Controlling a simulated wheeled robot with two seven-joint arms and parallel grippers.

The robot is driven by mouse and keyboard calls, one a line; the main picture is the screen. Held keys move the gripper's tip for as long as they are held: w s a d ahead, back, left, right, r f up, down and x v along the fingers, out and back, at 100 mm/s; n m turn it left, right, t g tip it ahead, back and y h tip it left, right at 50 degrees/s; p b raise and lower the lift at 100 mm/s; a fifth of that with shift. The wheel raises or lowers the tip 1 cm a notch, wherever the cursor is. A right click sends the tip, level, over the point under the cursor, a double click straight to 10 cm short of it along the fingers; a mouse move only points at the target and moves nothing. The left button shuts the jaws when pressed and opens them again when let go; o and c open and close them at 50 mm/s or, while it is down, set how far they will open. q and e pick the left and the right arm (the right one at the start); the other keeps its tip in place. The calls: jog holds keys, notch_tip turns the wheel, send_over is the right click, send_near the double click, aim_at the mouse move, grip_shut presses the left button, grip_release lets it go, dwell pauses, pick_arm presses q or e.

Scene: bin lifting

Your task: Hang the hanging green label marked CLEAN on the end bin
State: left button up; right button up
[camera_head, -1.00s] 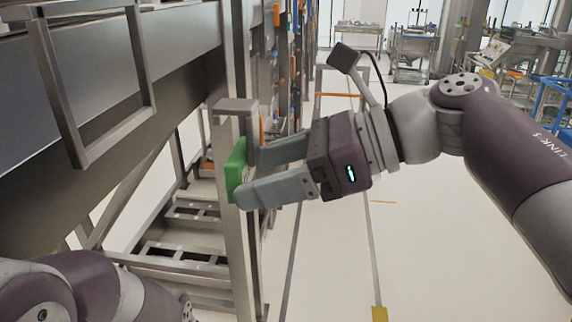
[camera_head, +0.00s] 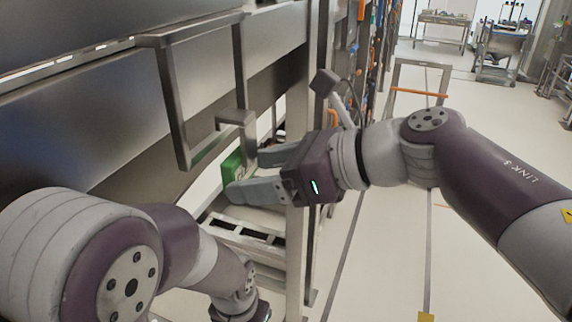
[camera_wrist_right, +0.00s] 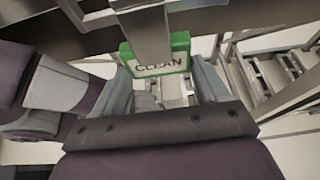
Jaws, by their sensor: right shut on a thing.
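The green label (camera_head: 233,166) is held at the fingertips of my right gripper (camera_head: 243,172). In the right wrist view the label (camera_wrist_right: 160,65) shows the word CLEAN, with the right fingers (camera_wrist_right: 174,86) on either side of it. A grey metal hook (camera_head: 236,118) rises from the label; its bent top is close to the handle of the bin. I cannot tell whether they touch. The steel bin (camera_head: 80,135) with a U-shaped bar handle (camera_head: 171,100) fills the left. My left arm is low in the head view; its fingers are not visible.
A metal stand with rails (camera_head: 250,235) lies below the bin. A rack with orange and blue parts (camera_head: 362,50) stands behind. A table (camera_head: 443,28) and a steel cart (camera_head: 503,45) are far back.

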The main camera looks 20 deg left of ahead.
aim_at(247, 177)
jog(key=a+p, duration=0.1)
jog(key=a, duration=0.1)
jog(key=shift+w+a+r, duration=0.1)
jog(key=shift+a+r, duration=0.05)
jog(key=shift+a, duration=0.25)
jog(key=shift+a+f+b, duration=0.1)
jog(key=shift+f+b, duration=0.4)
jog(key=shift+f, duration=0.15)
jog(key=shift+f+b, duration=0.3)
jog(key=shift+b, duration=0.05)
